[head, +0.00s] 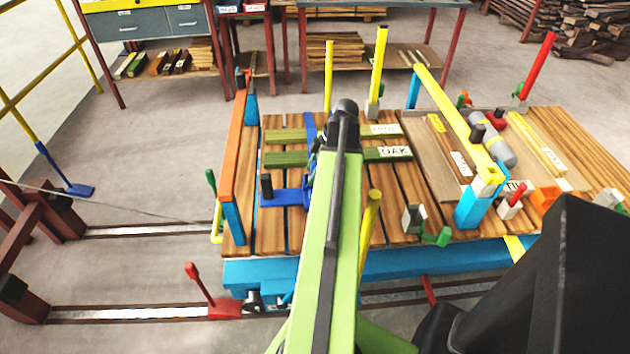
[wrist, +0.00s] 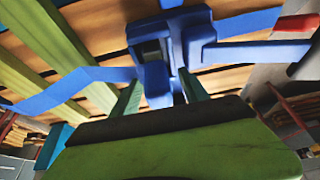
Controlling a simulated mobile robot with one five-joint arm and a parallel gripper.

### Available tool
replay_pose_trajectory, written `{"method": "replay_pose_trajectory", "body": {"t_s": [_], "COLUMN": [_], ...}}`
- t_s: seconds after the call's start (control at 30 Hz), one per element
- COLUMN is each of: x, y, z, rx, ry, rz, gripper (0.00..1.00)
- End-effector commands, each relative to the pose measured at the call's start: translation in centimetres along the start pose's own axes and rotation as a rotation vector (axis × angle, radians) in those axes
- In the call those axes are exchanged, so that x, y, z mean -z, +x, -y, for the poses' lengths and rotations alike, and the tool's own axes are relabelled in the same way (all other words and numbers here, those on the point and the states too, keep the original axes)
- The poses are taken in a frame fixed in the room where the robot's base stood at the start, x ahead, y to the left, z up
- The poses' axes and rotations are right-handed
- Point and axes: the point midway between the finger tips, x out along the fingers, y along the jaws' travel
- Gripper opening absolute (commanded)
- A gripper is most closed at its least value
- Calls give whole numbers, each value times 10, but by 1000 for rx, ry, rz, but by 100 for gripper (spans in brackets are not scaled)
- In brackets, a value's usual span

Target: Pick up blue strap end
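The blue strap (wrist: 95,76) runs in from the left over the planks in the wrist view and meets a blue block-like end (wrist: 157,84). Behind it stands a larger blue ratchet-like body (wrist: 180,38). My gripper (wrist: 163,90) has its two green fingers apart, one on each side of the blue end; I cannot tell if they touch it. In the head view blue strap parts show beside my green arm, an upper piece (head: 310,127) and a lower piece (head: 284,196). My arm hides the gripper there.
Green boards, one labelled OAK (head: 395,152), lie on the slatted trolley (head: 385,232). An orange rail (head: 233,145) stands along its left side. Yellow posts (head: 378,65) and a yellow bar (head: 450,112) rise from the trolley. A red lever (head: 200,285) stands by the floor rail.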

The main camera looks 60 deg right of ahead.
Motion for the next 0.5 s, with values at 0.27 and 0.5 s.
{"method": "replay_pose_trajectory", "body": {"t_s": [0.27, 0.5], "x": [0, -1], "y": [-1, -1], "z": [0, 0], "rx": [0, 0], "ry": [1, 1], "rz": [0, 0], "gripper": [16, 0]}}
